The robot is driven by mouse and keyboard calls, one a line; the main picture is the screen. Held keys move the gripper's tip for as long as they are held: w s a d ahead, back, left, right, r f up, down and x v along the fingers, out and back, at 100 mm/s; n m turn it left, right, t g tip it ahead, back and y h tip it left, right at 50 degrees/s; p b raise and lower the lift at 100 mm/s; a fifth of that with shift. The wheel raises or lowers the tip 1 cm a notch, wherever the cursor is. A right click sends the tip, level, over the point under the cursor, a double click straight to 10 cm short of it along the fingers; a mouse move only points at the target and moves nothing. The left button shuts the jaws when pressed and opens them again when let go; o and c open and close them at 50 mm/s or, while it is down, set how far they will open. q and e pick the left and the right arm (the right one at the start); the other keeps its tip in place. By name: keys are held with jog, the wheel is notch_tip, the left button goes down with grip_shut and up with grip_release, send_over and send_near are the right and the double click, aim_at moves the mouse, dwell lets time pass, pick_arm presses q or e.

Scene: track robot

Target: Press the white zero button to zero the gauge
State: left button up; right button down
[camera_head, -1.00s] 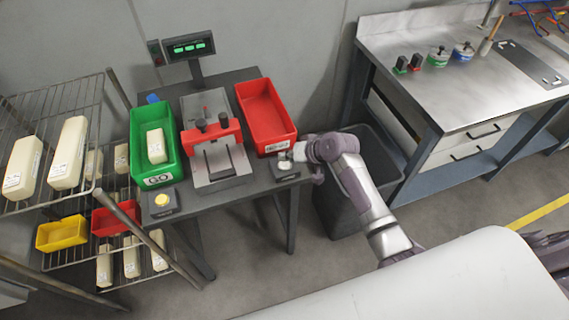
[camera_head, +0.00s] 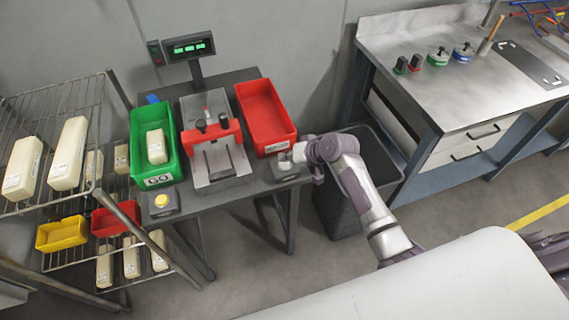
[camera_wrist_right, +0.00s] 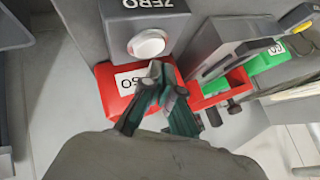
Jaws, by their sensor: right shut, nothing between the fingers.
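The white zero button (camera_wrist_right: 148,43) sits on a dark grey box marked ZERO (camera_wrist_right: 125,12) in the right wrist view. In the head view the box (camera_head: 286,174) stands at the table's front right corner. My right gripper (camera_wrist_right: 157,70) is shut and empty, its fingertips close to the button's edge; I cannot tell whether they touch it. In the head view the gripper (camera_head: 297,153) is right over the box and partly hides the button. The gauge (camera_head: 213,150), with a red bridge, stands mid-table, and its display (camera_head: 190,47) shows green marks. My left gripper is out of view.
A green GO bin (camera_head: 143,180) and a red bin (camera_head: 238,90) flank the gauge. A yellow button box (camera_head: 163,212) is at the table's front left. A dark waste bin (camera_head: 340,230) stands below my right arm. A wire rack (camera_head: 30,112) is left, a workbench (camera_head: 400,35) right.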

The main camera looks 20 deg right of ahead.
aim_at(287, 165)
jog(key=shift+f, duration=0.4)
jog(key=shift+f+b, duration=0.3)
jog(key=shift+f, duration=0.15)
dwell(0.5)
dwell(0.3)
jog(key=shift+r+p, duration=0.85)
jog(key=shift+p, duration=0.1)
notch_tip(287, 165, up, 5)
jog(key=p, duration=0.5)
jog(key=shift+r, duration=0.1)
jog(key=shift+s, duration=0.1)
